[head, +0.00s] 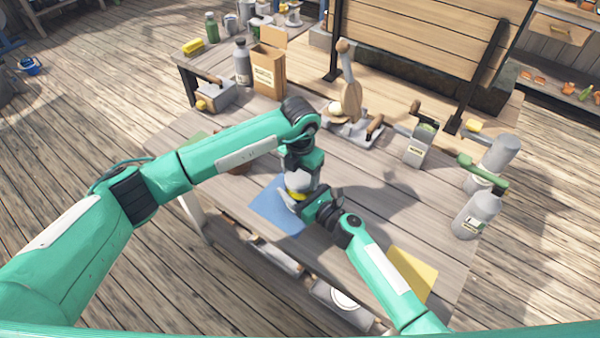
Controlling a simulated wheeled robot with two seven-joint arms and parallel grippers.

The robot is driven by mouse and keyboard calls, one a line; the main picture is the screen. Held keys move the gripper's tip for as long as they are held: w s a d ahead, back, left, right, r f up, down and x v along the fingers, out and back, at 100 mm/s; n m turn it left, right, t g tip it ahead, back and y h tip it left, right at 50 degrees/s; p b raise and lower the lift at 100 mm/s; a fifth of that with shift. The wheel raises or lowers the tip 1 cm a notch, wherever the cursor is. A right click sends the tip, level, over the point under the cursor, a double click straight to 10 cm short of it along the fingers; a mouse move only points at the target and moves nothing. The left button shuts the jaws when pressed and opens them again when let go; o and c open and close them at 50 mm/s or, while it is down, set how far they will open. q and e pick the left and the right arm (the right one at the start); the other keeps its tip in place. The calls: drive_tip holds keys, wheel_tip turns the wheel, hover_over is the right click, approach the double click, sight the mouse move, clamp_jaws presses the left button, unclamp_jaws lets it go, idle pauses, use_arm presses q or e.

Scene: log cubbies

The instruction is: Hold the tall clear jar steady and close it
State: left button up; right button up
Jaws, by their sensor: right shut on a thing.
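The tall clear jar (296,193) stands by the blue mat (269,206) near the middle of the table; only part of it shows, with something yellow at its upper part. My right gripper (306,205) comes from the lower right and is shut on the jar's side. My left gripper (300,178) points down directly over the jar's top. Its fingers are hidden by its own wrist and the jar, so I cannot see whether it is open or shut. No lid can be made out; the jar's mouth is hidden.
Grey bottles (476,216) stand at the right edge. A yellow sheet (414,272) lies front right. The table (395,205) is clear right of the grippers.

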use_arm(q)
drive_tip(key=o, duration=0.5)
drive_tip(key=shift+r, duration=0.1)
wheel_tip(320, 180, up, 12)
idle(0.4)
use_arm(e)
drive_tip(key=o, duration=2)
drive_tip(key=shift+c, duration=0.2)
